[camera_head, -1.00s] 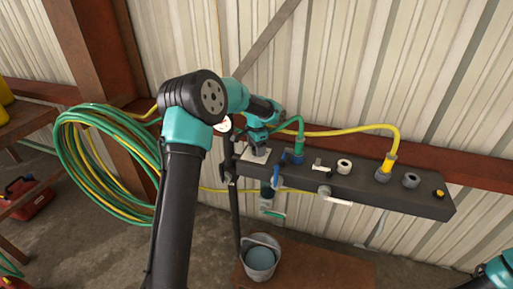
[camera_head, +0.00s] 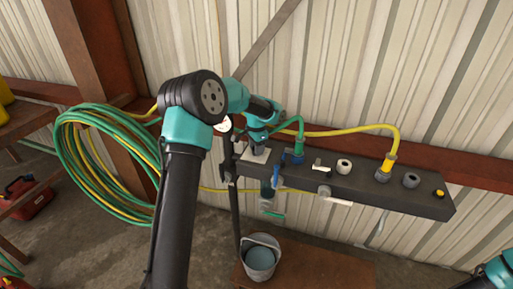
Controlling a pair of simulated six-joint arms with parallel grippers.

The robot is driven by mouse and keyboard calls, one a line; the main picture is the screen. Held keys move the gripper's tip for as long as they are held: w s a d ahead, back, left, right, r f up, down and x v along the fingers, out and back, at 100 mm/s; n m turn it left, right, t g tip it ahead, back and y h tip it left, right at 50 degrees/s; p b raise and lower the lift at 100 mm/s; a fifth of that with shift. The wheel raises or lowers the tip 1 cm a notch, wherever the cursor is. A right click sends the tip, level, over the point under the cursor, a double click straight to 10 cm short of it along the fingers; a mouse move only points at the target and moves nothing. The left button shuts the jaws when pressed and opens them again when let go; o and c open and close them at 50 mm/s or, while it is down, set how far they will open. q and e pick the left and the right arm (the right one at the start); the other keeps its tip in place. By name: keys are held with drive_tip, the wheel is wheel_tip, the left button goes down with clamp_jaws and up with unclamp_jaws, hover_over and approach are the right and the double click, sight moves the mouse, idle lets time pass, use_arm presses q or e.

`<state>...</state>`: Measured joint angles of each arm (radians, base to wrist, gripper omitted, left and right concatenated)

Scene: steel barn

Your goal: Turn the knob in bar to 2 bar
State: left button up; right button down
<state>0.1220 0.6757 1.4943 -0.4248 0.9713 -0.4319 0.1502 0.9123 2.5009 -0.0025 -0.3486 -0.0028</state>
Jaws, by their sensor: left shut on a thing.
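My left gripper (camera_head: 256,140) points down over the left end of the dark manifold bar (camera_head: 430,206), above a pale square plate (camera_head: 255,157). It is shut on the knob there, which the gripper hides. A round gauge (camera_head: 224,124) with a white face shows partly behind my left arm; its reading is too small to tell. My right arm shows only as a teal piece at the lower right corner, and its gripper is out of view.
A green hose (camera_head: 291,122) and a yellow hose (camera_head: 340,131) plug into the bar right of my left gripper. A blue lever (camera_head: 276,175) hangs at its front. A bucket (camera_head: 261,258) stands below. Coiled hoses (camera_head: 85,150) hang at left.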

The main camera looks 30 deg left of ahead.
use_arm(q)
drive_tip(key=shift+n, duration=0.3)
drive_tip(key=n, duration=1)
idle(0.4)
drive_tip(key=o, duration=0.9)
drive_tip(key=shift+r, duration=0.1)
wheel_tip(320, 180, up, 17)
drive_tip(key=shift+r, duration=0.15)
idle(0.6)
